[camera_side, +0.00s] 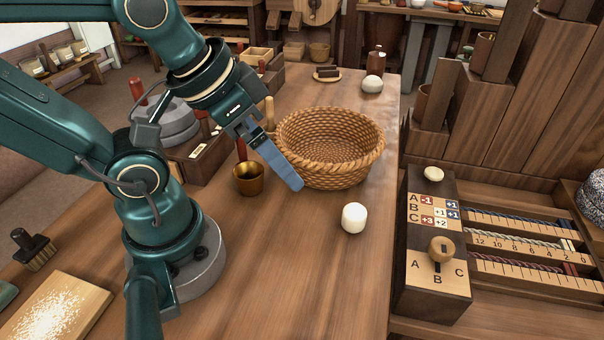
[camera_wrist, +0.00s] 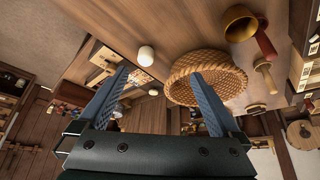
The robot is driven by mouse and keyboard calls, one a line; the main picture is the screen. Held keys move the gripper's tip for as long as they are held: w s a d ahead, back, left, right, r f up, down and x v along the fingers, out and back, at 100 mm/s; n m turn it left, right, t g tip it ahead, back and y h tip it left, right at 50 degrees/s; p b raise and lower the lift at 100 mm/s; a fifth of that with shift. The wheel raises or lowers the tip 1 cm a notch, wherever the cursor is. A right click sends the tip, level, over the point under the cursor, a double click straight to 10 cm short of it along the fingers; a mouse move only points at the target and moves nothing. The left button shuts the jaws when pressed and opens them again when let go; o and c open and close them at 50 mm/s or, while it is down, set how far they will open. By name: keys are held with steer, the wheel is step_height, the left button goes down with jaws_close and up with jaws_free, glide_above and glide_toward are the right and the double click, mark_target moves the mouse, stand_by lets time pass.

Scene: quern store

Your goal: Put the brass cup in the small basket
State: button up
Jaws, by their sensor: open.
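The brass cup (camera_side: 248,179) stands upright on the table, left of the small basket, and its open mouth shows. It also shows at the top right of the wrist view (camera_wrist: 238,24). The small basket (camera_side: 330,160) is round, woven and tan, and no cup shows in it. It also shows in the wrist view (camera_wrist: 207,66), partly behind one finger. My gripper (camera_side: 296,184) is open, with blue fingers, in front of the basket's near left side in the side view and right of the cup. In the wrist view nothing is held between the fingers (camera_wrist: 158,76).
A white cylinder (camera_side: 354,218) stands near the basket. A red handle (camera_side: 241,149) rises just behind the cup, and a wooden-handled tool (camera_side: 269,112) stands behind the basket's left rim. A box with a knob (camera_side: 441,249) lies beyond the table's right edge. The front table middle is clear.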

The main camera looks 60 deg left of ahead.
stand_by(0.4)
steer(key=n+g, duration=0.5)
steer(key=n, duration=0.8)
glide_above(249, 171)
steer(key=d, duration=0.3)
steer(key=f, duration=0.8)
steer(key=shift+s+a+f, duration=0.1)
steer(key=shift+a+f, duration=0.1)
steer(key=shift+f, duration=0.1)
steer(key=shift+s+a+f+g, duration=0.15)
steer(key=shift+s+g, duration=0.05)
steer(key=shift+g, duration=0.1)
steer(key=shift+f, duration=2.55)
steer(key=c, duration=1.5)
